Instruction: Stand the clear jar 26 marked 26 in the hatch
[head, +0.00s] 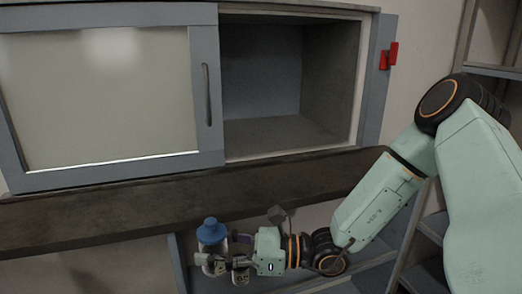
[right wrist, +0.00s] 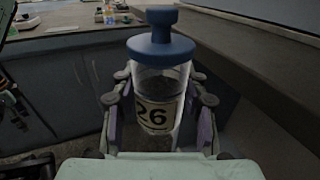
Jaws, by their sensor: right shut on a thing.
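The clear jar 26 (head: 212,240) has a blue lid with a knob and shows low in the head view, in front of the ledge. In the right wrist view the jar (right wrist: 158,88) is upright and its label reads 26. My right gripper (head: 226,262) is shut on the jar, with its fingers on both sides of the jar's body. The hatch (head: 275,132) is the open, empty compartment in the wall, above and to the right of the jar. Its sliding door (head: 110,95) stands to the left, leaving the right side open. My left gripper is not in view.
A dark ledge (head: 110,212) runs below the hatch, between it and the jar. A red latch (head: 389,56) is on the frame at right. Shelves stand at the far right. The right wrist view shows a counter (right wrist: 70,25) with small items.

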